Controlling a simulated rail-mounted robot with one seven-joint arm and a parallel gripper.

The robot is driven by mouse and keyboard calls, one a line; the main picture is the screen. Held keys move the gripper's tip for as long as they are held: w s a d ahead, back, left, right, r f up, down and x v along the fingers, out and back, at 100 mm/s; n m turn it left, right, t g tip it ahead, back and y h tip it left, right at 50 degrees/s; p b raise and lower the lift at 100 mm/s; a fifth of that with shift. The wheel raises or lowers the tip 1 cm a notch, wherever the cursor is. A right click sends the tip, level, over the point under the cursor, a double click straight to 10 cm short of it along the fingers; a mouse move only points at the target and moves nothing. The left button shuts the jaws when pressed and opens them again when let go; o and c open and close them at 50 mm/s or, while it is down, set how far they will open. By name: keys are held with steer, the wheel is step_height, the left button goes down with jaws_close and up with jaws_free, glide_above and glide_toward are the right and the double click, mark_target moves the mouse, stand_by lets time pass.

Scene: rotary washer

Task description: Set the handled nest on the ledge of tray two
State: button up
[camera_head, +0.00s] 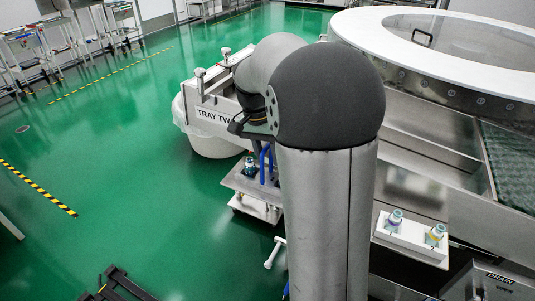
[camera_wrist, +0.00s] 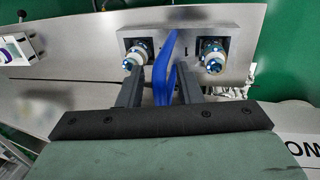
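The handled nest (camera_wrist: 222,42) is a grey block with a blue handle (camera_wrist: 162,72) and two blue-and-white capped vials, one on each side of the handle. It lies over a flat metal ledge (camera_wrist: 90,60) and looks to rest on it, though contact underneath is hidden. In the head view the blue handle (camera_head: 263,163) and one vial (camera_head: 249,166) show beside my arm, below the TRAY TWO label (camera_head: 213,116). My gripper (camera_wrist: 158,88) has its fingers on both sides of the handle, with a visible gap at the left finger.
A white block (camera_head: 412,237) with two vials stands on metal to the right of my arm. A white bin (camera_head: 207,143) stands behind the ledge. The large round washer (camera_head: 460,60) fills the upper right. Green floor lies open at left.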

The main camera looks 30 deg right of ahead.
step_height(320, 180, up, 12)
steer(key=w+a, duration=0.1)
steer(key=w, duration=0.1)
steer(key=s+a+f+n, duration=0.3)
steer(key=s+a+f, duration=0.1)
steer(key=s, duration=0.3)
steer(key=s+a+f+n+t, duration=0.1)
steer(key=s+a+f+n, duration=0.3)
steer(key=s+f, duration=0.3)
steer(key=s+a+f+n+t+y, duration=0.1)
steer(key=s+a+f+n, duration=0.3)
steer(key=s+f, duration=0.2)
steer(key=shift+s, duration=1.2)
steer(key=shift+f, duration=0.1)
